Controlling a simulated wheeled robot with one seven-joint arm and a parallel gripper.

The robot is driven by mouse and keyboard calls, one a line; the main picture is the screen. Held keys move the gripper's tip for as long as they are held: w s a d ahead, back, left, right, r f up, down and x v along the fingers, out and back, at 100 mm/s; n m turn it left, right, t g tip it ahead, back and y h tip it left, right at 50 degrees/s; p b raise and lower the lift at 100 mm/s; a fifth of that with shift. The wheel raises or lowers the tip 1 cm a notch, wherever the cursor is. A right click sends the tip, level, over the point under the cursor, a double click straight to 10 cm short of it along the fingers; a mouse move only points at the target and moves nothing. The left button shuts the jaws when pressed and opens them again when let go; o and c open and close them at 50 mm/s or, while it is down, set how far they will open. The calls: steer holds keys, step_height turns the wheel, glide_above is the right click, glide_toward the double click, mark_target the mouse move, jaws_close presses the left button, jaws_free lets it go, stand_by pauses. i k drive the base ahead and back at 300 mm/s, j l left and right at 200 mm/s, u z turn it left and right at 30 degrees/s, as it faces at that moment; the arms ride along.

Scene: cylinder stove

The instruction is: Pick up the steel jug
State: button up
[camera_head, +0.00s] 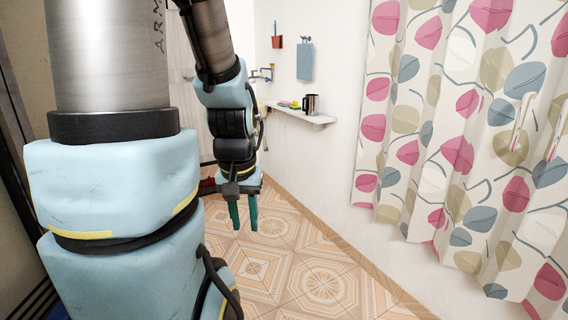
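The steel jug (310,104) stands upright on a small white wall shelf (318,121), in the upper middle of the head view. It looks dark and shiny, with a handle on its left side. My gripper (244,228) hangs pointing down over the tiled floor, nearer to me than the shelf and lower and to the left of the jug in the picture. Its two green fingers are apart with nothing between them.
Small coloured items (288,105) lie on the shelf left of the jug. A patterned curtain (460,140) covers the right wall. The tiled floor (325,285) ahead is clear. A dark red object (207,186) lies behind my gripper.

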mark_target(311, 101)
steer(key=i, duration=1.1)
steer(key=i+l+u, duration=0.1)
steer(key=i, duration=0.95)
steer(key=i+l, duration=0.2)
steer(key=i, duration=0.2)
steer(key=i+l, duration=0.2)
steer(key=i, duration=0.2)
